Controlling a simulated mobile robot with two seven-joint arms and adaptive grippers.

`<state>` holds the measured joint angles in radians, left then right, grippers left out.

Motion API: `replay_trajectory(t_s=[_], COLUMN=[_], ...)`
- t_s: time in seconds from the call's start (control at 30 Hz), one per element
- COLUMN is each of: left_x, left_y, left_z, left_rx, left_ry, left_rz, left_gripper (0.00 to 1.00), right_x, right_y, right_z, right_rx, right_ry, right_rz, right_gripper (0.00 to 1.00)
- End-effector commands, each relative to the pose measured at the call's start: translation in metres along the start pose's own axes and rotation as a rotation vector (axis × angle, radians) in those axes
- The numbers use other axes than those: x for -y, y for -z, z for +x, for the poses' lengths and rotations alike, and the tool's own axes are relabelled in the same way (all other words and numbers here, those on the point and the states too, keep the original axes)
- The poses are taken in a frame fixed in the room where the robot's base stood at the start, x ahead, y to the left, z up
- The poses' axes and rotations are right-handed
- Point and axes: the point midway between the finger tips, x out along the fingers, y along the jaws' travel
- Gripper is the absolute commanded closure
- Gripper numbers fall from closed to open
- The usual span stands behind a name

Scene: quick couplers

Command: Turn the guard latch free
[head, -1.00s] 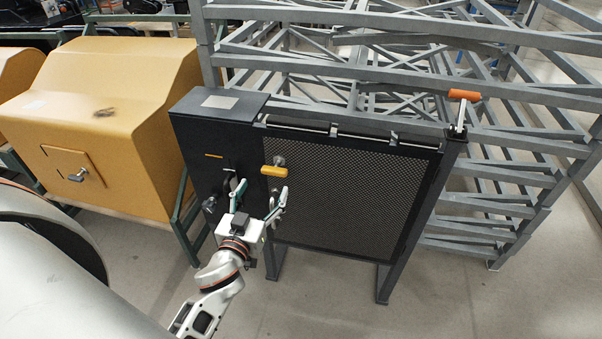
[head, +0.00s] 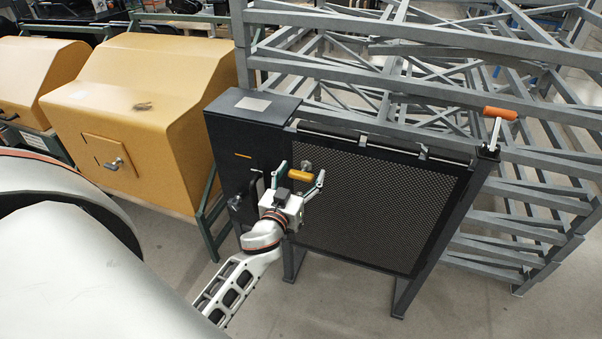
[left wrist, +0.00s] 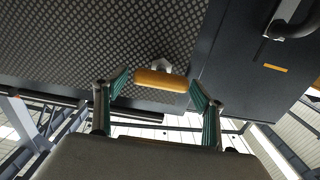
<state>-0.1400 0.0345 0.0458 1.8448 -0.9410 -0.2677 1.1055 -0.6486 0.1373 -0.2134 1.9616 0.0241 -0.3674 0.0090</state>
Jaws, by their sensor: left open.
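The guard latch (head: 300,175) is a short yellow-orange bar on a metal hub, at the left edge of the dark mesh guard (head: 375,205). In the left wrist view the latch (left wrist: 153,78) lies roughly level across the picture, ahead of my left gripper. My left gripper (head: 301,176) is open, with one green-lined finger on each side of the latch. In the left wrist view the fingers (left wrist: 159,87) stand off both ends of the bar, with visible gaps. I cannot tell whether the bar is deep between the fingers. My right gripper is not in view.
A lever with an orange grip (head: 500,113) stands at the cabinet's top right corner. A black curved handle (head: 246,190) is on the dark cabinet (head: 232,137) left of my gripper. Yellow machine covers (head: 125,95) stand at left. Grey steel racks (head: 420,45) stand behind.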

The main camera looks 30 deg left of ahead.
Motion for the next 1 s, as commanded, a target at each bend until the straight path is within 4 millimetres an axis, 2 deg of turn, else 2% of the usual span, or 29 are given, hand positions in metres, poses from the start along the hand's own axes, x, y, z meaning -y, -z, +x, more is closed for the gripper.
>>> replay_trajectory(t_s=[0.1, 0.13, 0.27, 0.67, 1.0], left_x=[0.0, 0.0, 0.0, -0.0004, -0.0022], left_y=[-0.0002, -0.0002, -0.0001, 0.0001, 0.0003], left_z=[-0.0002, -0.0002, -0.0003, -0.0003, 0.0], left_rx=[0.0, 0.0, 0.0, 0.0, -0.001], left_ry=[0.0, 0.0, 0.0, 0.001, 0.001], left_rz=[0.0, 0.0, 0.0, 0.042, 0.268], left_gripper=[0.31, 0.36, 0.69, 0.69, 0.69], right_x=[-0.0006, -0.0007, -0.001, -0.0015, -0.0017], right_y=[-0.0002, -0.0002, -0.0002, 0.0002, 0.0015], right_z=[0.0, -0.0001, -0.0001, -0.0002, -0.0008], right_rx=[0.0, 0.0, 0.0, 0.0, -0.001], right_ry=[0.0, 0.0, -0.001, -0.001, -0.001], right_rz=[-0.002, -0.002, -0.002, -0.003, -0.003], right_gripper=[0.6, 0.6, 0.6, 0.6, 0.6])
